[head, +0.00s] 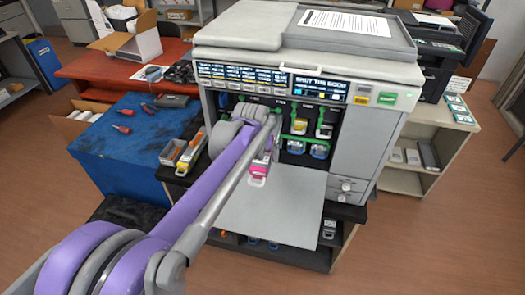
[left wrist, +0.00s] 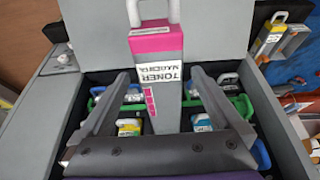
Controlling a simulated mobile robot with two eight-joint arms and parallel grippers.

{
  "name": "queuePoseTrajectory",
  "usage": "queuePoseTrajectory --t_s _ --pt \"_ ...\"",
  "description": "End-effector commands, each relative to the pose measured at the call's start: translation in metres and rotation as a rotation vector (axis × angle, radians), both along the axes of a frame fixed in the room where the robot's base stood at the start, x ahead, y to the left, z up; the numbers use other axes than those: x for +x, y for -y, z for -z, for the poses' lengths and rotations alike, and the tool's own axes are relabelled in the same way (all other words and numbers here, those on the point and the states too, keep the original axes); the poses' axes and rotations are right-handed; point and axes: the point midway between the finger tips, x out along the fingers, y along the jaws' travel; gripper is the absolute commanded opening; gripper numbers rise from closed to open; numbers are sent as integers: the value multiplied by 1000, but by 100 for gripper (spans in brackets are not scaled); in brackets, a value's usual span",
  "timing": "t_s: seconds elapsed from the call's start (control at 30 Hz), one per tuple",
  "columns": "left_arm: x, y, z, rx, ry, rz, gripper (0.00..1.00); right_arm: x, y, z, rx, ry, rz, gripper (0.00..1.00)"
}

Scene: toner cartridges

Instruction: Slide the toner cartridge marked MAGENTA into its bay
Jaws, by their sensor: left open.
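The magenta toner cartridge (head: 258,168) has a pink end with a white loop handle, which faces out over the lowered front door (head: 285,205) of the copier. In the left wrist view the cartridge (left wrist: 157,42) shows a white label reading TONER MAGENTA, upside down, and its grey body runs inward toward the bays. My left gripper (left wrist: 158,88) is open. Its two fingers are spread either side of the cartridge's body, apart from it. In the head view my arm hides the fingers and the cartridge's inner end, so how far it sits in a bay is unclear. My right gripper is not in view.
Bays with green frames hold other cartridges, including a yellow one (head: 299,126) and blue ones (head: 320,151). A blue table (head: 120,140) with tools is further left. The door's right part is clear.

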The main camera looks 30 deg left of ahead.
Motion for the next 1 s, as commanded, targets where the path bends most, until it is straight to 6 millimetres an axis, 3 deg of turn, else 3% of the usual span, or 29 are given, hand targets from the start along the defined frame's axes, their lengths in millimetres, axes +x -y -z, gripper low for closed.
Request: queuePoseTrajectory --t_s 0.37,1.0 --pt "-3 1 -1 0 1 0 100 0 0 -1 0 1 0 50" --pt "-31 7 -56 0 3 -1 100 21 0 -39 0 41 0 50"
